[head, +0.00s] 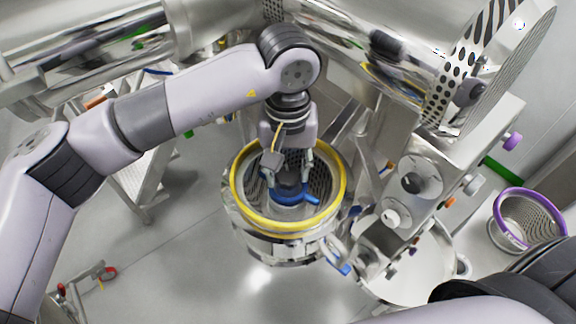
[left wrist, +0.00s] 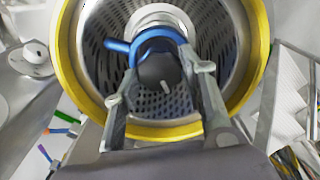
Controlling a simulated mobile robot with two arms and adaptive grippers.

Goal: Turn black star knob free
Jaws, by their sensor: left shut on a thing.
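The black knob (left wrist: 158,70) sits at the centre of a perforated drum with a yellow rim (left wrist: 66,50). A blue piece with a handle (left wrist: 118,46) curves around the knob's far side. My left gripper (left wrist: 160,74) reaches down into the drum, its fingers on either side of the black knob and shut on it. In the head view, my left gripper (head: 289,176) is inside the yellow rim (head: 340,198), and the blue piece (head: 311,200) shows below the fingers. The knob is mostly hidden there, and its star shape cannot be made out. My right gripper is out of view.
A steel housing with knobs (head: 412,180) stands close on the right of the drum. A purple-rimmed perforated basket (head: 497,205) is further right. A large steel cylinder (head: 345,50) lies behind. Open floor (head: 180,270) is at the lower left.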

